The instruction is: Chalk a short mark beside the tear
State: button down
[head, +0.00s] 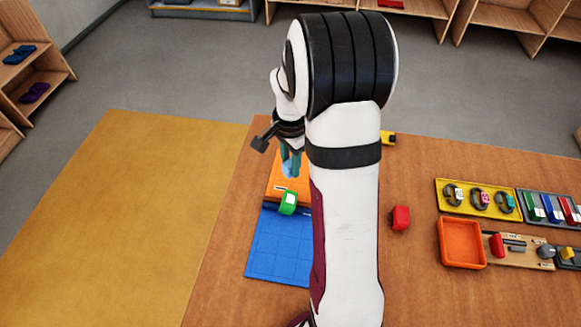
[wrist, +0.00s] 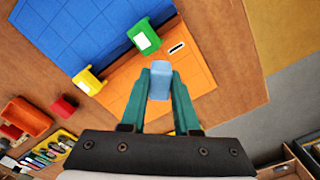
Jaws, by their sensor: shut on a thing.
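My gripper (wrist: 161,90) is shut on a light blue chalk block (wrist: 161,82), held between its teal fingers over the orange mat (wrist: 205,73). A short dark slit with a pale edge, which looks like the tear (wrist: 176,47), lies on the orange mat just beyond the chalk, near the blue mat. I cannot tell whether the chalk touches the mat. In the head view, my gripper (head: 291,165) is over the orange mat (head: 275,190), partly hidden by my arm; the tear does not show clearly there.
A green block (wrist: 145,37) sits where the blue mat (wrist: 80,28) meets the orange one. A yellow block (wrist: 90,82) is at the orange mat's edge. A red block (head: 400,217), an orange tray (head: 461,243) and a yellow tray (head: 450,205) stand right.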

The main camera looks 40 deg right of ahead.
jog(key=shift+w+d+f+m, duration=0.35)
jog(key=shift+w+f+m, duration=0.1)
jog(key=shift+f+m, duration=1.1)
jog(key=shift+w+d+f+m, duration=0.4)
jog(key=shift+f+m, duration=0.9)
jog(key=shift+m, duration=0.5)
jog(key=shift+w+d+f+m, duration=0.3)
jog(key=shift+w+f+m, duration=0.15)
jog(key=shift+f+m, duration=1.1)
jog(key=shift+f, duration=0.15)
jog(key=shift+w+a, duration=0.1)
jog(key=shift+w+a, duration=1.8)
notch_tip(320, 180, up, 9)
